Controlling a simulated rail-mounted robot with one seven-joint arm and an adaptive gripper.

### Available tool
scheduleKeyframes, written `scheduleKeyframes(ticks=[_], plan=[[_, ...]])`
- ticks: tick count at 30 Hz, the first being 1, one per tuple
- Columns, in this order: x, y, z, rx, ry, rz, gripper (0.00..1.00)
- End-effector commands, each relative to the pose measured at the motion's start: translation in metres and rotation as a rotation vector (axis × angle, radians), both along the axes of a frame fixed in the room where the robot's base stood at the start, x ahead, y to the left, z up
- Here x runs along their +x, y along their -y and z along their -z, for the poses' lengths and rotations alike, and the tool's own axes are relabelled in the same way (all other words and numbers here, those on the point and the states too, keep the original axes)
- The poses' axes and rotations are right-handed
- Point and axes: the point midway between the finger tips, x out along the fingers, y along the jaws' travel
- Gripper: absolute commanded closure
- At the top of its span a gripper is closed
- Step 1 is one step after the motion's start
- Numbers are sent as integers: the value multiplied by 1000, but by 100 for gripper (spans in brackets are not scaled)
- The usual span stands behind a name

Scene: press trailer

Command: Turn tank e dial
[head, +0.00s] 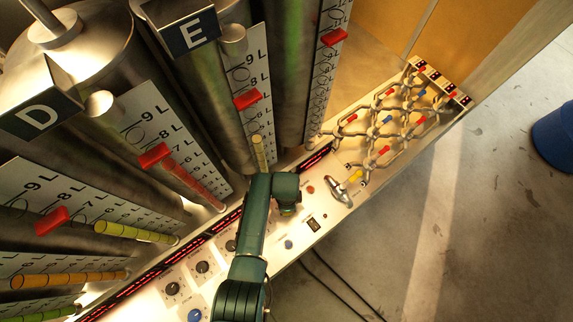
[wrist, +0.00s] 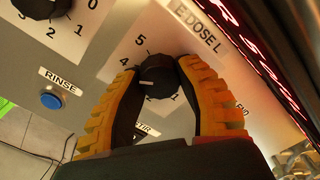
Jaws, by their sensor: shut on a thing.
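The tank E dial (wrist: 157,76) is a black knob under the label "E DOSE L" in the wrist view, with numbers 5, 4 and 1 readable around it. My gripper (wrist: 160,82) has its two yellow-and-black fingers on either side of the knob, shut on it. In the head view my green arm comes down over the panel, and my gripper and the dial are hidden beneath it. Tank E (head: 193,33) stands behind, with a black "E" sign, a litre scale and a red marker (head: 246,100) near 7 to 8 L.
A blue rinse button (wrist: 51,101) and another dial (wrist: 44,5) lie left of my gripper in the wrist view. In the head view, similar dials (head: 202,267) run left along the panel. A valve manifold (head: 385,120) stands right.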

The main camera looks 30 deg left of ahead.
Motion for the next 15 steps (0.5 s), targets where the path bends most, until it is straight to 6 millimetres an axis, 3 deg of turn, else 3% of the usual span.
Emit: scheduleKeyframes(ticks=[15], plan=[[-3, 1, 4, -1, -5, 181, 100]])
